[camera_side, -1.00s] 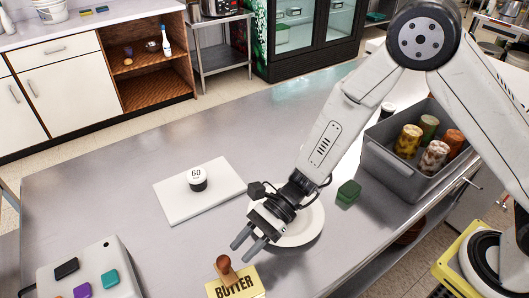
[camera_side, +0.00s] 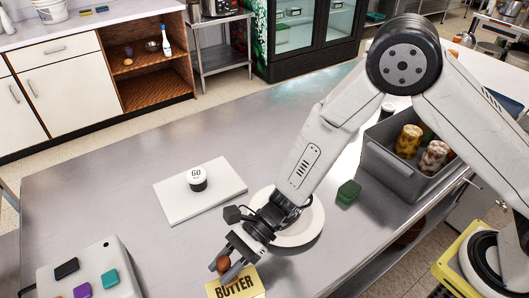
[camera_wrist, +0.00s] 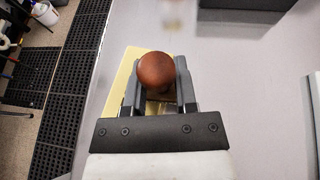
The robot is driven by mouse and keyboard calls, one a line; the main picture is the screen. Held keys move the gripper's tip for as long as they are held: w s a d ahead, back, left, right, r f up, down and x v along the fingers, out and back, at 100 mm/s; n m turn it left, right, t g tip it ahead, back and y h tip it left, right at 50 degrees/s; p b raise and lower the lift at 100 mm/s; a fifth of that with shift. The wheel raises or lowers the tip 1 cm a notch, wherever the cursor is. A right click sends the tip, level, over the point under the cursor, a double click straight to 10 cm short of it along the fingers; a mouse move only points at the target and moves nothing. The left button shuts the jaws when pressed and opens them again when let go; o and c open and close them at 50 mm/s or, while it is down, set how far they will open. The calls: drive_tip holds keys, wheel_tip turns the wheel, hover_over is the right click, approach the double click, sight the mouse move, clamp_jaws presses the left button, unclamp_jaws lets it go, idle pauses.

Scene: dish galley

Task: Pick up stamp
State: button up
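The stamp (camera_side: 223,264) has a round brown wooden knob and stands on a yellow block marked BUTTER (camera_side: 238,285) near the table's front edge. My gripper (camera_side: 226,266) reaches down over it, its two fingers on either side of the stamp. In the wrist view the knob (camera_wrist: 156,73) shows between the spread fingers (camera_wrist: 158,85), with the yellow block (camera_wrist: 128,75) beneath. The fingers look open; whether they touch the stamp is hard to see. The stamp's lower part is mostly hidden by the fingers.
A white plate (camera_side: 309,238) lies under my arm, with a green block (camera_side: 348,191) beside it. A white board (camera_side: 174,212) carries a round GO container (camera_side: 197,179). A grey bin (camera_side: 388,163) holds jars. A pale case with coloured pieces (camera_side: 52,285) sits front left.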

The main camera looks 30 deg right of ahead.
idle(0.3)
clamp_jaws()
drive_tip(key=shift+r, duration=0.15)
drive_tip(key=shift+r, duration=0.8)
drive_tip(key=s+d+r, duration=0.9)
drive_tip(key=s+r, duration=0.1)
drive_tip(key=r, duration=0.1)
drive_tip(key=shift+s, duration=0.3)
idle(0.4)
